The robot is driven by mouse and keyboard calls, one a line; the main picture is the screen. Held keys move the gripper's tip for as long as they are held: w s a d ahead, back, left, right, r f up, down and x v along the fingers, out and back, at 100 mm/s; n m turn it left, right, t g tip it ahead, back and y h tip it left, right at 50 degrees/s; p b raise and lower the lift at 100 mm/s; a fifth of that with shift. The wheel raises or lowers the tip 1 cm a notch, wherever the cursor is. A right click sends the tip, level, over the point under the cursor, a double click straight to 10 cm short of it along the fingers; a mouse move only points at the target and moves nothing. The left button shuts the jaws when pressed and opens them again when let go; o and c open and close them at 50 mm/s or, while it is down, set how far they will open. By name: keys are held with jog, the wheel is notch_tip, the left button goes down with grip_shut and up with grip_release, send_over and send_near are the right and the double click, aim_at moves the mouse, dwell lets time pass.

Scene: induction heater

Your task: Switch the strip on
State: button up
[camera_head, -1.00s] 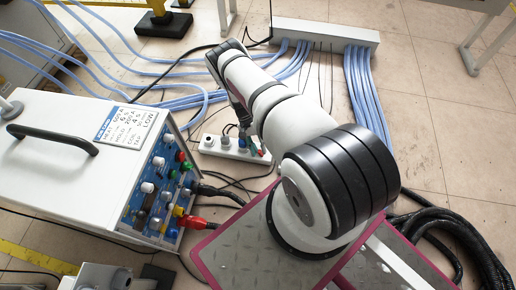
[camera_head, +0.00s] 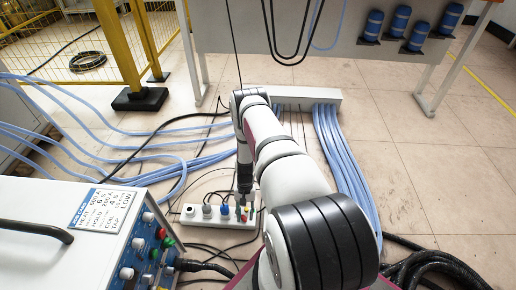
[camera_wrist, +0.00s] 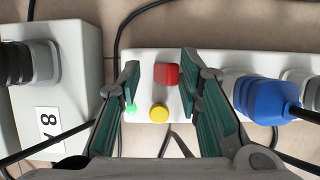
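The white power strip (camera_head: 222,221) lies on the floor right of the white heater box. In the wrist view the strip (camera_wrist: 150,58) carries a red rocker switch (camera_wrist: 166,74), a round yellow button (camera_wrist: 159,113) and a small bright green spot (camera_wrist: 131,109) beside the left finger. My gripper (camera_wrist: 160,72) is open, its green-padded fingers spread to either side of the red switch, with nothing held between them. I cannot tell whether the fingers touch the strip. In the head view my gripper (camera_head: 245,196) is over the strip's right end, partly hiding it.
A blue plug (camera_wrist: 262,98) sits in the strip close to the right finger. A white box marked 8 (camera_wrist: 62,85) stands left of the gripper. Black cables run around the strip. The heater box (camera_head: 50,235) and blue hoses (camera_head: 345,165) flank the arm.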

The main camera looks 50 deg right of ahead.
jog(key=shift+s+d+t+y+p, duration=0.35)
jog(key=shift+s+t+y+p, duration=0.1)
jog(key=shift+t+y+p, duration=0.3)
jog(key=shift+s+d+f+n+t+y, duration=0.15)
jog(key=shift+s+n+t+y, duration=0.1)
jog(key=shift+t+y, duration=0.25)
jog(key=shift+s+d+f+n+t+y, duration=0.15)
jog(key=shift+s+t+y, duration=0.1)
jog(key=shift+t, duration=0.3)
jog(key=w+p+v, duration=0.1)
jog(key=p+v, duration=0.4)
jog(key=v, duration=1)
jog(key=w+d+r+n+p, duration=0.1)
jog(key=w+r+p, duration=0.1)
jog(key=r, duration=0.6)
jog(key=w+d+r+n+h+p, duration=0.1)
jog(key=w+r+p, duration=0.1)
jog(key=r, duration=0.6)
jog(key=shift+w+d+r+g, duration=0.2)
jog(key=shift+w+r+g, duration=0.2)
